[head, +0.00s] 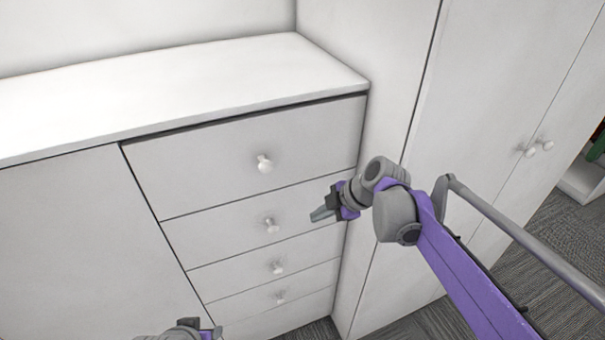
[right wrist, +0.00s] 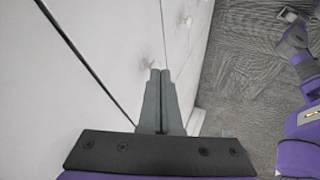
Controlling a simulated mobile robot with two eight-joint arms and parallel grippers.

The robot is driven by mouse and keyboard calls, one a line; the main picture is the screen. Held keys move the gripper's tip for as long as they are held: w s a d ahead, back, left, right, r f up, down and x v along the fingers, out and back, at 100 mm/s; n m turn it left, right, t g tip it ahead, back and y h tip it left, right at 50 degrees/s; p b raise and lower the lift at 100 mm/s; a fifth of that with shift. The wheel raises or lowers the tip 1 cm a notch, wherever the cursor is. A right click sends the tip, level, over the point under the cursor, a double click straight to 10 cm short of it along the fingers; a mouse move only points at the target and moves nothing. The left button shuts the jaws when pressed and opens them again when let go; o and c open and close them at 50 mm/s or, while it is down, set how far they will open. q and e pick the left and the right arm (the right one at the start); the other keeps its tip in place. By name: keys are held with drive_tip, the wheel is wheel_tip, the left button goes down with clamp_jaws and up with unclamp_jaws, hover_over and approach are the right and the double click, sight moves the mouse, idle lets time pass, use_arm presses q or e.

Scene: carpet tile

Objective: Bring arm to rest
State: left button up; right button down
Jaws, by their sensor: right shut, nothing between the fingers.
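My right arm, purple and grey, comes in from the lower right in the head view. My right gripper (head: 321,214) is shut and empty, in front of the white drawer stack, to the right of the second knob (head: 272,225). In the right wrist view the two fingers of the right gripper (right wrist: 158,75) lie together with nothing between them. A knob (right wrist: 157,64) shows just past their tips; I cannot tell if they touch it. Part of my left arm (head: 183,331) shows at the bottom edge of the head view; its fingers are not clearly visible.
The white dresser (head: 190,85) has several closed drawers with round knobs. A tall white wardrobe (head: 480,90) with two knobs stands close on the right, behind my right arm. Grey carpet (head: 555,240) lies open at the lower right. A shelf (head: 585,178) stands at the right edge.

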drive_tip(key=s+d+f+m+t+h, duration=0.1)
drive_tip(key=s+d+f+m+h, duration=0.2)
drive_tip(key=s+m, duration=0.7)
drive_tip(key=s+d+f+m+h, duration=0.3)
drive_tip(key=s+d+f+m, duration=0.2)
drive_tip(key=s+m, duration=0.5)
drive_tip(key=s+d, duration=0.1)
drive_tip(key=s, duration=0.1)
drive_tip(key=shift+s+d+t, duration=0.15)
drive_tip(key=shift+s+t, duration=0.25)
drive_tip(key=shift+w, duration=0.1)
